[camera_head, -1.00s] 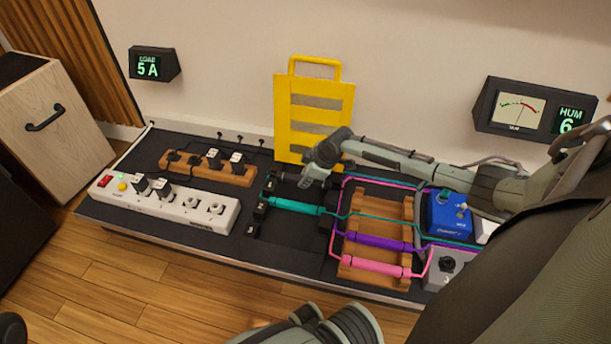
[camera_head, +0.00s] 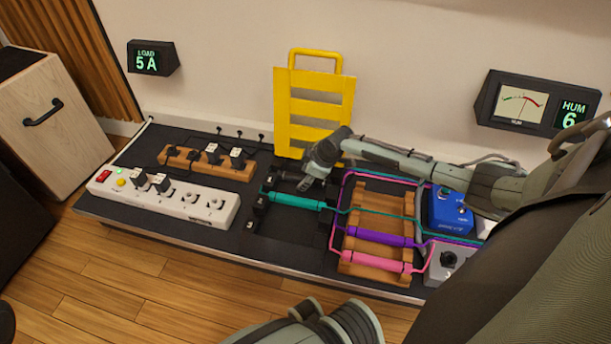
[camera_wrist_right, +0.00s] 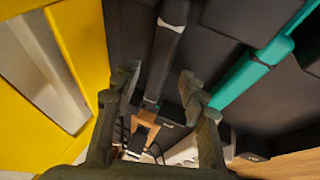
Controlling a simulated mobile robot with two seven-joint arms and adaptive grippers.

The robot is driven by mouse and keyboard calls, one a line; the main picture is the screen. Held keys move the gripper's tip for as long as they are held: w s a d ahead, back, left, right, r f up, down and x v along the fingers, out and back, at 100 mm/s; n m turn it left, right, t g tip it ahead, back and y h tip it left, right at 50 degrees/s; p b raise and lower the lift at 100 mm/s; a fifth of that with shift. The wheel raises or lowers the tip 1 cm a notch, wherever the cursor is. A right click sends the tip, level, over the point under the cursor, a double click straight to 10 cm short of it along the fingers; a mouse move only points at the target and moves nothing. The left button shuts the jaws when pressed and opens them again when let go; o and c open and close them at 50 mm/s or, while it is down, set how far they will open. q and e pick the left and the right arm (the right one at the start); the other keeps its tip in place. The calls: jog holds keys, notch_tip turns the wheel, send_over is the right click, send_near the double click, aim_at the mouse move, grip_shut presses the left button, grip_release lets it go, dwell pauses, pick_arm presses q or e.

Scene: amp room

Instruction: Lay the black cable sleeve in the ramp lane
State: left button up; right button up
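The black cable sleeve (camera_wrist_right: 167,50) runs lengthwise between the fingers of my right gripper (camera_wrist_right: 158,90) in the right wrist view. The two fingers stand apart, with a gap on each side of the sleeve. In the head view, my right gripper (camera_head: 310,182) is low over the back of the black ramp base (camera_head: 288,236), in front of the yellow slatted panel (camera_head: 314,82). The sleeve is dark against dark there and mostly hard to make out. A teal sleeve (camera_head: 298,202) lies across the ramp in front of the gripper.
A wooden rack (camera_head: 375,224) with purple and pink sleeves stands right of the ramp. A white power strip (camera_head: 180,203) and a wooden plug block (camera_head: 235,171) lie left. A blue pedal (camera_head: 448,212) stands under my right arm. The panel leans against the wall.

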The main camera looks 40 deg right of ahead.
jog(key=a+v, duration=0.1)
jog(key=v, duration=1.1)
jog(key=shift+d, duration=0.45)
